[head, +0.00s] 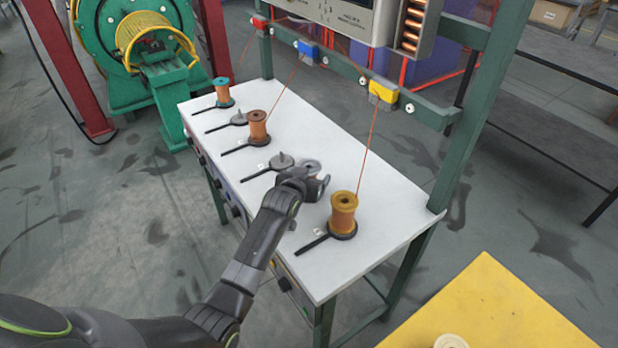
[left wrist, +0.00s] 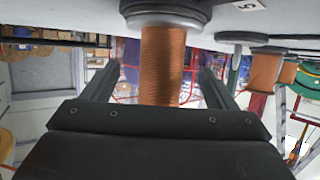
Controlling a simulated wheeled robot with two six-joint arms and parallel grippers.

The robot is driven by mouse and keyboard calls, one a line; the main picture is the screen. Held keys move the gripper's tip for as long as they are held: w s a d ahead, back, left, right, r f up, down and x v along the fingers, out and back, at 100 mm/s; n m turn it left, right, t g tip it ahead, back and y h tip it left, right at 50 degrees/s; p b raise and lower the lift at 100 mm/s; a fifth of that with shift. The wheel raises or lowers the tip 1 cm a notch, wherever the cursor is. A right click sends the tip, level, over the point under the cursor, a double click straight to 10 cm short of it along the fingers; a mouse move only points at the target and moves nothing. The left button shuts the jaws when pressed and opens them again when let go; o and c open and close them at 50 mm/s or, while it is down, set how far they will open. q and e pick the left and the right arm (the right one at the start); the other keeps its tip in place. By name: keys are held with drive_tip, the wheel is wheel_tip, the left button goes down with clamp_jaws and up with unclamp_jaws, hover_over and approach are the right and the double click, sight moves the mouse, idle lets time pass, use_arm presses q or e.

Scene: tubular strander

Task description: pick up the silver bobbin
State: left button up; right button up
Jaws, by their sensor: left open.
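The silver bobbin (head: 312,165) stands on the white table, largely hidden behind my left gripper (head: 319,183); only its grey top flange shows in the head view. The left wrist view is upside down. There, a copper-wound bobbin (left wrist: 162,62) with a grey flange stands between the two spread fingers of my left gripper (left wrist: 160,82). Gaps show between the copper winding and both fingers, so the jaws are open and not closed on it. My right gripper is not in view.
A gold bobbin (head: 343,214) stands close by at the right. A brown bobbin (head: 257,128), a teal bobbin (head: 222,92) and two empty holders (head: 281,160) are farther left on the white table (head: 385,225). A wire rises from the gold bobbin to a yellow block (head: 383,90).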

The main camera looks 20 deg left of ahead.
use_arm(q)
drive_tip(key=shift+w, duration=0.1)
drive_tip(key=c, duration=1.1)
drive_tip(key=shift+r, duration=0.1)
